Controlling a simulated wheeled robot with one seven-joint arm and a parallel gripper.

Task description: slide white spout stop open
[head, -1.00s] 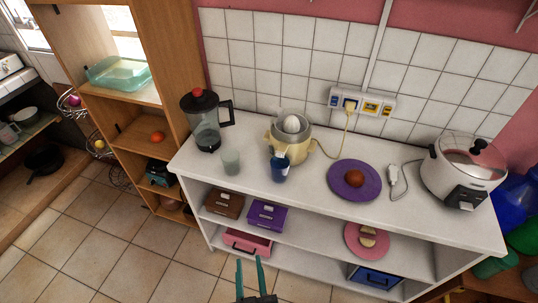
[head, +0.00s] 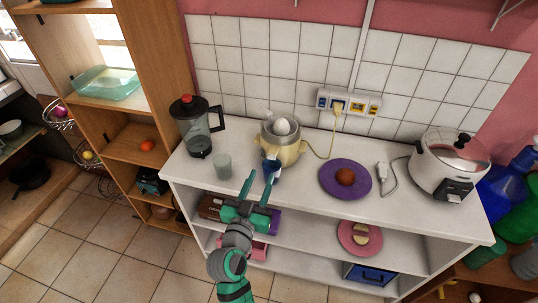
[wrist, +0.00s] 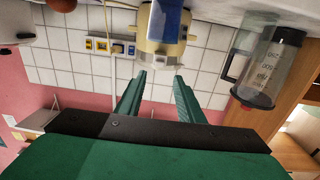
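The cream juicer (head: 290,153) with a white reamer stands on the white counter against the tiled wall. A blue cup (head: 272,168) stands close in front of it, under the spout side. The white spout stop is too small to make out clearly, and the cup and gripper partly cover that area. My gripper (head: 260,180) is open and empty, at the counter's front edge, its fingers pointing at the cup and juicer. In the wrist view the picture is upside down; the juicer (wrist: 167,50) and blue cup (wrist: 168,18) show beyond the spread fingers (wrist: 159,75).
A purple plate (head: 328,188) with a round brown item and a rice cooker (head: 440,170) are to the right. The socket strip (head: 348,103) holds the juicer's cord.

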